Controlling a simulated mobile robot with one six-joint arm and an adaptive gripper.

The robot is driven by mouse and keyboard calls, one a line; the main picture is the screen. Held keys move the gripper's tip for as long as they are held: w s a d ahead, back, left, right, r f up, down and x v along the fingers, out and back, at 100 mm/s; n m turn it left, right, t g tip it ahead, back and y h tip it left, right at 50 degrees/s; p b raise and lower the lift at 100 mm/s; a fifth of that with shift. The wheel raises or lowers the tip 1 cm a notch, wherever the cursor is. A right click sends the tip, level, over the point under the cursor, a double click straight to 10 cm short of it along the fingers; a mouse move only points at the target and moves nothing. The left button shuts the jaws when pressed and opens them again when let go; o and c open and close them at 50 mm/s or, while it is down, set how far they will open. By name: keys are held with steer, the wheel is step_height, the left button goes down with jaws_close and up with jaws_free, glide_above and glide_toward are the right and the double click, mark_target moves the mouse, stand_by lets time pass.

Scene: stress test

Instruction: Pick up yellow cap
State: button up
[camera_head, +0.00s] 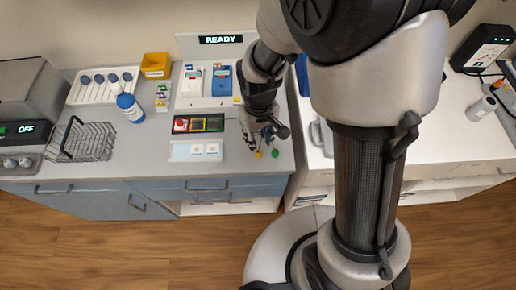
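A small yellow round piece (258,155), which looks like the yellow cap, is at the right end of the grey counter, just below my gripper. A similar green piece (275,153) is just to its right. My gripper (262,140) points down over this spot, very close to both pieces in the picture. Its fingers are small and dark here, so I cannot tell whether they are open or shut, or whether they touch the yellow piece.
A black panel with a red button (180,124) and a white tray (195,151) lie left of my gripper. A blue-and-white bottle (128,104), wire basket (90,142) and yellow bin (155,64) stand farther left. A gap separates this counter from the white one at right.

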mark_target(258, 154)
step_height(258, 154, down, 7)
steer(key=b, duration=0.2)
steer(key=shift+s+f+b, duration=0.1)
steer(key=shift+f+b, duration=0.1)
steer(key=shift+b, duration=0.2)
steer(key=shift+c, duration=0.2)
steer(key=c, duration=0.5)
